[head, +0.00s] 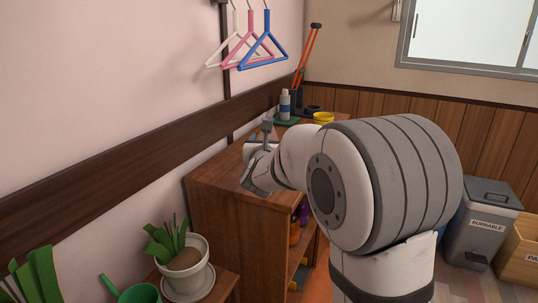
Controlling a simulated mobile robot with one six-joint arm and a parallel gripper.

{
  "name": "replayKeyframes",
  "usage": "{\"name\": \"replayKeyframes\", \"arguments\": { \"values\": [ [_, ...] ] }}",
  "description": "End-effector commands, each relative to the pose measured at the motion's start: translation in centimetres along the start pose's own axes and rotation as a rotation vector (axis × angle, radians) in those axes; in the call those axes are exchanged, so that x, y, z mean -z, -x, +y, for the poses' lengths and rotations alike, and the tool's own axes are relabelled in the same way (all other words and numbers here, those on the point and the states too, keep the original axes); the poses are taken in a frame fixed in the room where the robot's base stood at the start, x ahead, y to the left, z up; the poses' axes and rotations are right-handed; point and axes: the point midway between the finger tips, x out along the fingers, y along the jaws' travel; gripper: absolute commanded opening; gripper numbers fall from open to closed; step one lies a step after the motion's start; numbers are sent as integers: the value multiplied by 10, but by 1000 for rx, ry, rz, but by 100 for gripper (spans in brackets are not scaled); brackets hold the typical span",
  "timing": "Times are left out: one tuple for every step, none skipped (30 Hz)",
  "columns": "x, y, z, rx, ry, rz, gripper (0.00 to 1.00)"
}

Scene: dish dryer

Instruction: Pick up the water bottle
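The water bottle (284,104) is a small, pale bottle with a grey-blue tint. It stands upright at the back of the wooden cabinet top, on or beside a green mat (287,121). My gripper (262,140) is at the left end of my white arm, over the nearer part of the cabinet top. In the picture it is below and left of the bottle, and it looks apart from it. My wrist partly hides the fingers, so their opening is unclear.
A yellow bowl (323,118) is right of the bottle, with a dark holder (298,104) and orange-handled tool (307,58) behind. Hangers (262,42) hang above. The wall is close on the left. A potted plant (187,270) stands at front left, grey bin (483,220) at right.

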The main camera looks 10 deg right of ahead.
Motion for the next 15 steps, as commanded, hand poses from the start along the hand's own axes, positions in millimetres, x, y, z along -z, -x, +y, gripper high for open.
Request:
{"name": "replayKeyframes", "arguments": {
  "values": [
    [0,0,0,0,0,0,67],
    [0,0,0,0,0,0,65],
    [0,0,0,0,0,0,62],
    [0,0,0,0,0,0,59],
    [0,0,0,-1,0,0,57],
    [0,0,0,-1,0,0,53],
    [0,0,0,-1,0,0,51],
    [0,0,0,-1,0,0,48],
    [0,0,0,-1,0,0,45],
    [0,0,0,-1,0,0,43],
    [0,0,1,-1,0,0,40],
    [0,0,1,-1,0,0,37],
    [0,0,1,-1,0,0,35],
    [0,0,1,-1,0,0,32],
    [0,0,1,-1,0,0,29]
  ]
}}
